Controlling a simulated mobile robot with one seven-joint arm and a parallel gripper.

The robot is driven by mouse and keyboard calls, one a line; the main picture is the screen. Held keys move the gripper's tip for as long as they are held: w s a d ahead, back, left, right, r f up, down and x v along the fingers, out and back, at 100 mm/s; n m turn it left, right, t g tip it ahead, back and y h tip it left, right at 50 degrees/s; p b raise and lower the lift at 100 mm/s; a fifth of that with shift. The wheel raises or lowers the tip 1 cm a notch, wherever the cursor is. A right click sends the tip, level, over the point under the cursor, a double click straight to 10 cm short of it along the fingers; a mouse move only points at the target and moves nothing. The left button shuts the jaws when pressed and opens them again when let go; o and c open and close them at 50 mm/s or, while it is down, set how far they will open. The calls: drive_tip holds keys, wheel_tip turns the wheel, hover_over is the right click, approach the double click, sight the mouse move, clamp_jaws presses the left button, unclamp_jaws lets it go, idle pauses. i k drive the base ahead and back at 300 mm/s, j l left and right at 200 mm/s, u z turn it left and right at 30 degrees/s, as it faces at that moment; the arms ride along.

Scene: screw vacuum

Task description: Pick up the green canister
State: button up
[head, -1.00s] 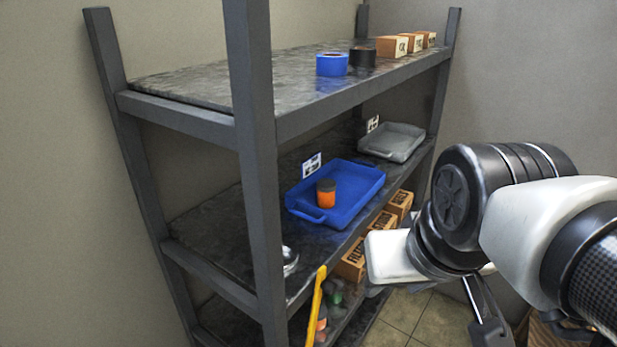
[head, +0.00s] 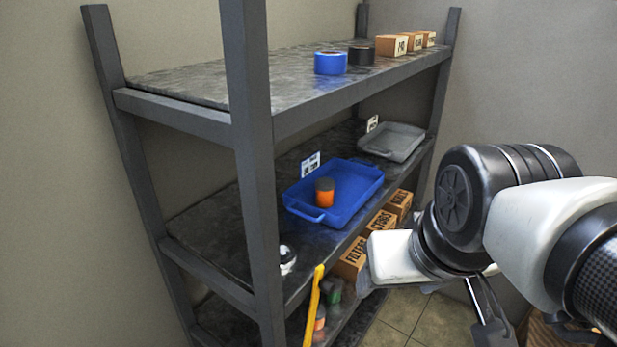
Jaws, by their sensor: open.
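A green canister (head: 335,291) stands on the bottom level of the shelf rack, partly hidden behind the yellow-handled thing and the shelf edge. It is small and dark in the head view. An orange and grey canister (head: 320,322) is just in front of it. My gripper (head: 487,316) shows only in part at the lower right, below my wrist, well to the right of the green canister and apart from it. It is open, and I see nothing held in it.
The middle shelf holds a blue tray (head: 358,203) with an orange canister (head: 325,192) in it, and a grey tray (head: 392,142). Wooden boxes (head: 350,258) line the lower level. A yellow bar (head: 314,303) rises at the rack's front. Tiled floor (head: 435,317) is clear at right.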

sight(334, 298)
drive_tip(key=i+l+z, duration=0.15)
drive_tip(key=l, duration=0.25)
drive_tip(key=i+l+z, duration=0.1)
drive_tip(key=i+l, duration=0.15)
drive_tip(key=i+l+z, duration=0.1)
drive_tip(key=i+l, duration=0.4)
